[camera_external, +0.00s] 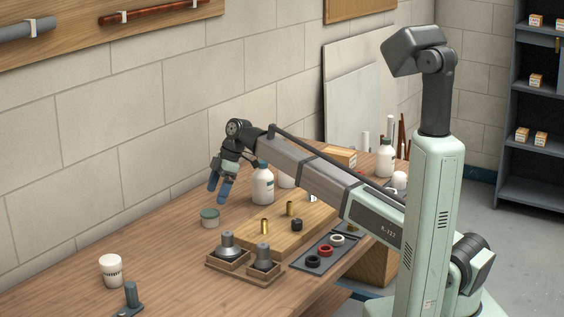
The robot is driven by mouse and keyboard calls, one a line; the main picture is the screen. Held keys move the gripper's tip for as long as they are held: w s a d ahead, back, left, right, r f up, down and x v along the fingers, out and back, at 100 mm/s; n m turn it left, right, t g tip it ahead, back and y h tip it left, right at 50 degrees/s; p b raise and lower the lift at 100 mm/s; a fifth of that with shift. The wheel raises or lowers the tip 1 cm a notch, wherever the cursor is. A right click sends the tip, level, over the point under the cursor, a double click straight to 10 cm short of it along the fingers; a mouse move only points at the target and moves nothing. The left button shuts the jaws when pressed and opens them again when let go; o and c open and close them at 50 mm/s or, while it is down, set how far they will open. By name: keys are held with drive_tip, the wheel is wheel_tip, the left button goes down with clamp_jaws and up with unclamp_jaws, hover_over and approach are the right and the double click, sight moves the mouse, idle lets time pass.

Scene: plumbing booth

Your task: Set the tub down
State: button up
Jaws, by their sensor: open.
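The tub (210,217), a small round container with a green-grey lid, stands upright on the wooden bench, left of the wooden board. My gripper (219,192) is just above it and slightly to its right, with blue fingertips pointing down. The fingers are open and empty, and a gap shows between them and the tub.
A white bottle (262,187) stands close right of my gripper. A wooden board (270,236) holds brass fittings. Wooden holders (230,262) with grey parts and a dark tray (308,262) with rings lie in front. A white cup (111,270) stands at left; bench between is clear.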

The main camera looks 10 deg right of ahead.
drive_tip(key=shift+v, duration=1.95)
